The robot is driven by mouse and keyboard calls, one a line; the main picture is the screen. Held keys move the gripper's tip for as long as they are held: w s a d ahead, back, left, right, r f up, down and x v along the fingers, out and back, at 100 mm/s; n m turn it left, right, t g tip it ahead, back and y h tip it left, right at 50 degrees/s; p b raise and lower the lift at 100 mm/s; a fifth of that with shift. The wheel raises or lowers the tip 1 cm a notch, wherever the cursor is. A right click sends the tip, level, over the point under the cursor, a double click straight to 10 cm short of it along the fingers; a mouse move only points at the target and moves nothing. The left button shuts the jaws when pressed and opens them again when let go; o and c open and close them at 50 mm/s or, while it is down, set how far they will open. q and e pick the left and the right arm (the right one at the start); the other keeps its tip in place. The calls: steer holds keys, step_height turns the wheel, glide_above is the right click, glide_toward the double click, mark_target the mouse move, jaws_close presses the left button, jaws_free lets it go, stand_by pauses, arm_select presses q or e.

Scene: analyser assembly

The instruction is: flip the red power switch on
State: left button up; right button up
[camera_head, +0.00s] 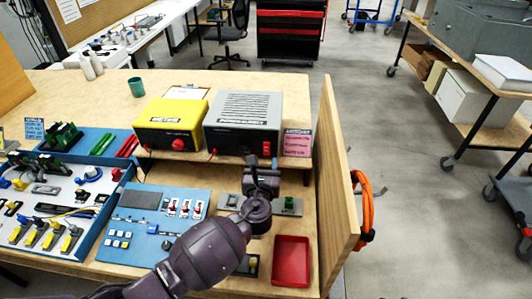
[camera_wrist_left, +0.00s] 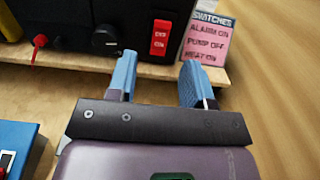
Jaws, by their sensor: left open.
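The red power switch (camera_head: 266,148) is on the dark front of the grey unit (camera_head: 243,106), near its right end. In the left wrist view the red switch (camera_wrist_left: 160,38) is a tall rocker with small white lettering on it. My left gripper (camera_head: 262,164) is just in front of the unit. In the wrist view its two blue fingers (camera_wrist_left: 158,68) are apart with nothing between them. The switch appears beyond and between the fingertips, and I see no contact. Which way the rocker is tipped is unclear. My right gripper is not in view.
A pink switches card (camera_wrist_left: 207,42) stands right of the switch. A black knob (camera_wrist_left: 105,40) is left of it. A yellow unit (camera_head: 172,118) stands beside the grey one. A red tray (camera_head: 291,262) lies in front. A wooden side panel (camera_head: 334,180) bounds the right.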

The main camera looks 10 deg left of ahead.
mark_target(266, 149)
arm_select(q)
steer(key=w, duration=0.5)
steer(key=shift+w+b, duration=0.15)
steer(key=shift+b, duration=0.2)
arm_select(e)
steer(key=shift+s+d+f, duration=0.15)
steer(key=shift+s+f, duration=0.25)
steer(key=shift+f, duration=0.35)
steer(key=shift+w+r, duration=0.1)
arm_select(q)
jaws_close()
steer(key=t+b, duration=0.1)
steer(key=b, duration=0.1)
steer(key=shift+f+b, duration=0.35)
steer(key=shift+r+b, duration=0.1)
steer(key=shift+b, duration=0.25)
steer(key=shift+r, duration=0.15)
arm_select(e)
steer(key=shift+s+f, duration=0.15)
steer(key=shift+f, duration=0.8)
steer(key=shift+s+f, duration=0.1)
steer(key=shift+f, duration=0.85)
